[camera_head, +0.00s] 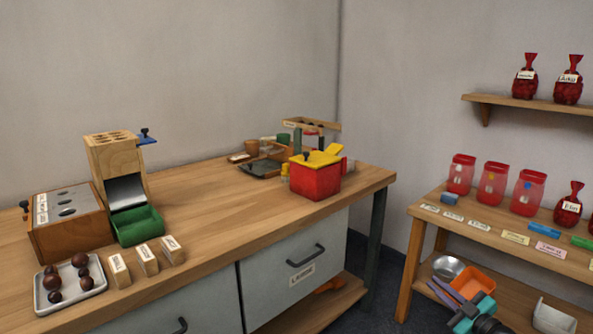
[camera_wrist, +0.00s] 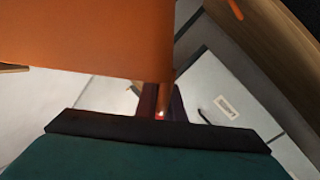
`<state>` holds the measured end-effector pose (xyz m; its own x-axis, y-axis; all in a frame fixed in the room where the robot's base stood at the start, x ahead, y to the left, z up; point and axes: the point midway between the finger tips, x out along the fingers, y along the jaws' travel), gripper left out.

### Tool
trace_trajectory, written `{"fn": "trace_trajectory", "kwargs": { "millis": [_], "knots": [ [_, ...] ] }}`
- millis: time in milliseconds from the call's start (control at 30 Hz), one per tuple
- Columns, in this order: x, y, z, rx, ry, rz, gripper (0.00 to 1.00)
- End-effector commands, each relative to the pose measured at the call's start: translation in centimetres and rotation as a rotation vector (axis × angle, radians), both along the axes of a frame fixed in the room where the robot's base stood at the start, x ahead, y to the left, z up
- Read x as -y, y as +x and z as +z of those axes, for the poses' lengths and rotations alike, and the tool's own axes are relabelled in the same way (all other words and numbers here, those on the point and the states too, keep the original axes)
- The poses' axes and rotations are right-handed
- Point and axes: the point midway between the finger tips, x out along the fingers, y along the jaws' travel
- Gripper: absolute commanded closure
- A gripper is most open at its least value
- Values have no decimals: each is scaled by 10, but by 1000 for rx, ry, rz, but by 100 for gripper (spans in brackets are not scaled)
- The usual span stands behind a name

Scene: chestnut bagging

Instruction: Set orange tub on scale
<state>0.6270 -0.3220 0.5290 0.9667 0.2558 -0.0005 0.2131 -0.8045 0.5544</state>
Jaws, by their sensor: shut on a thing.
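The orange tub (camera_head: 473,280) shows at the lower right of the head view, in front of the right-hand table. My gripper (camera_head: 467,299), with teal and dark parts, is just below it and shut on it. In the wrist view the orange tub (camera_wrist: 85,38) fills the upper left, close to the camera. The tub's inside cannot be made out. A red box with a yellow top (camera_head: 315,180) stands at the workbench's right end; I cannot tell whether it is the scale.
The workbench (camera_head: 215,198) has clear wood in its middle. A wooden dispenser (camera_head: 117,165), green tray (camera_head: 137,225) and chestnut tray (camera_head: 70,286) stand at its left. The right table (camera_head: 450,225) holds red jars and labels. A metal bowl (camera_head: 447,267) is near the tub.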

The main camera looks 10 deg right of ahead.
Motion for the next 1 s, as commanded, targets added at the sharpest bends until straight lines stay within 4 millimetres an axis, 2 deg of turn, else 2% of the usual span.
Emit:
{"fn": "trace_trajectory", "kwargs": {
  "millis": [33, 200, 600, 800, 1000],
  "knots": [
    [-20, 5, 5, 2, -3, 55, 100],
    [-80, 17, 19, 2, -2, 220, 100],
    [-195, 40, 45, 2, -2, 536, 100],
    [-234, 47, 54, 2, -1, 644, 100],
    [-251, 49, 57, 1, -1, 689, 100]
  ]
}}
